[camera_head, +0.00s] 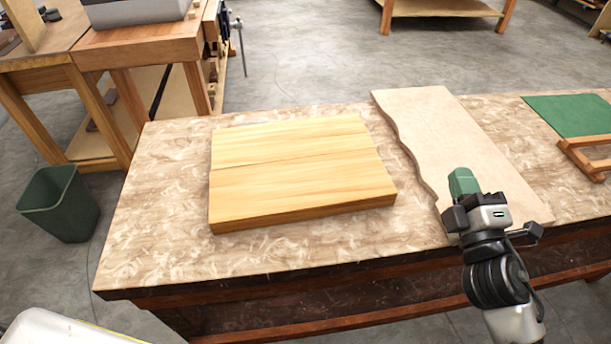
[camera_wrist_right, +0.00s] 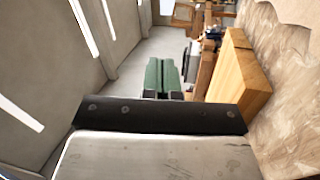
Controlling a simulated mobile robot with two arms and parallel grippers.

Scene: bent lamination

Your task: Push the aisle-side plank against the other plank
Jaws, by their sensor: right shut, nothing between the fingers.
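Two pale yellow planks lie side by side on the bench in the head view. The near plank (camera_head: 300,189), on the bench's front side, lies along the far plank (camera_head: 285,140). A thin dark line runs between them; I cannot tell whether they touch all along it. My right gripper (camera_head: 463,181) has green fingers, shut and empty. It is to the right of the planks, apart from them, near the bench's front edge. In the right wrist view the shut fingers (camera_wrist_right: 164,76) show left of the planks' wooden end (camera_wrist_right: 238,75). My left gripper is not in view.
A wavy-edged board (camera_head: 440,135) lies right of the planks, partly behind my right gripper. A green mat (camera_head: 565,114) and wooden frame (camera_head: 585,155) are farther right. The mottled bench top (camera_head: 160,225) is clear left of and before the planks. A bin (camera_head: 60,205) stands on the floor.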

